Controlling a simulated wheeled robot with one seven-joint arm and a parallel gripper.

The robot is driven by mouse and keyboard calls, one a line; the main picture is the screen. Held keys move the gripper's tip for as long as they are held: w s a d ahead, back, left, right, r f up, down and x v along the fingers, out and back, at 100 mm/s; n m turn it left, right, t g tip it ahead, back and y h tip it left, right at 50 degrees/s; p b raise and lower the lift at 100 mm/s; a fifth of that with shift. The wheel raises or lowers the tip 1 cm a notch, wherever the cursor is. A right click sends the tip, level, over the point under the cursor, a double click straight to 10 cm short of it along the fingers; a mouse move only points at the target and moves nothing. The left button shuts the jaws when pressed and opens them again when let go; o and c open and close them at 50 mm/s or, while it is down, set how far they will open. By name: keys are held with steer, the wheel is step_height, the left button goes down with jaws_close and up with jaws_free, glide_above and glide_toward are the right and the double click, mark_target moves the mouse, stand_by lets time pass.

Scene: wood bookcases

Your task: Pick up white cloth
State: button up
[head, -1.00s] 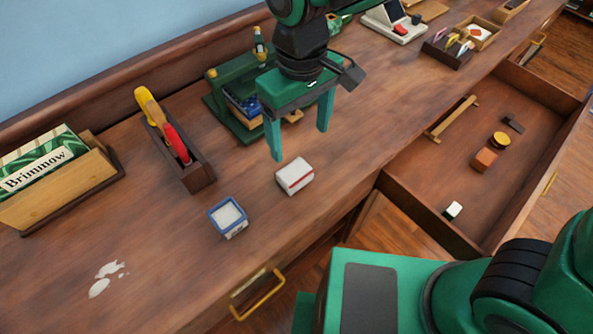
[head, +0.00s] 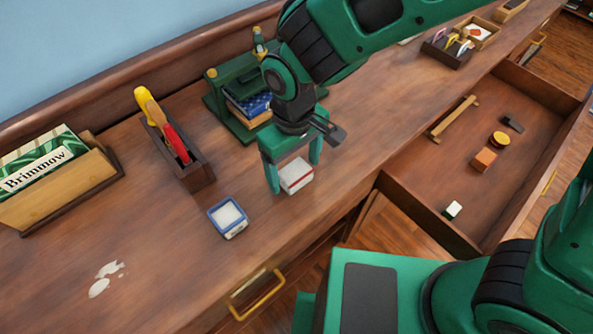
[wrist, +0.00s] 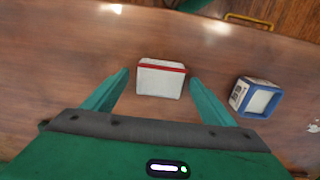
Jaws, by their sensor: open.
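The white cloth (head: 297,175) looks like a small folded white block with a red stripe along one edge. It rests on the wooden desk top. My gripper (head: 294,178) is open and lowered over it, one finger on each side. In the wrist view the white cloth (wrist: 161,79) lies between and just beyond the two fingertips of my gripper (wrist: 160,78). I cannot tell whether either finger touches it. Part of its top is hidden by my gripper in the head view.
A blue-rimmed white box (head: 228,217) stands just left of the cloth. A dark holder with yellow and red handles (head: 177,150) and a green rack with books (head: 238,110) stand behind. An open drawer (head: 465,190) is at the right. White spots (head: 105,280) mark the desk's left.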

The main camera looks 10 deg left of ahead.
mark_target(291, 175)
steer(key=shift+f, duration=0.35)
steer(key=shift+c, duration=0.3)
steer(key=c, duration=1.2)
steer(key=shift+r, duration=0.55)
steer(key=r, duration=0.2)
steer(key=s+r, duration=0.1)
steer(key=r, duration=0.1)
steer(key=shift+s+a, duration=0.1)
steer(key=shift+a, duration=0.2)
steer(key=s+a+r, duration=0.1)
steer(key=s+r, duration=0.1)
steer(key=s, duration=0.1)
steer(key=s+a+r, duration=0.2)
steer(key=s, duration=0.1)
steer(key=s+a+r, duration=0.1)
steer(key=s+r, duration=0.1)
steer(key=s, duration=0.1)
steer(key=shift+s+a, duration=0.1)
steer(key=shift+a, duration=0.25)
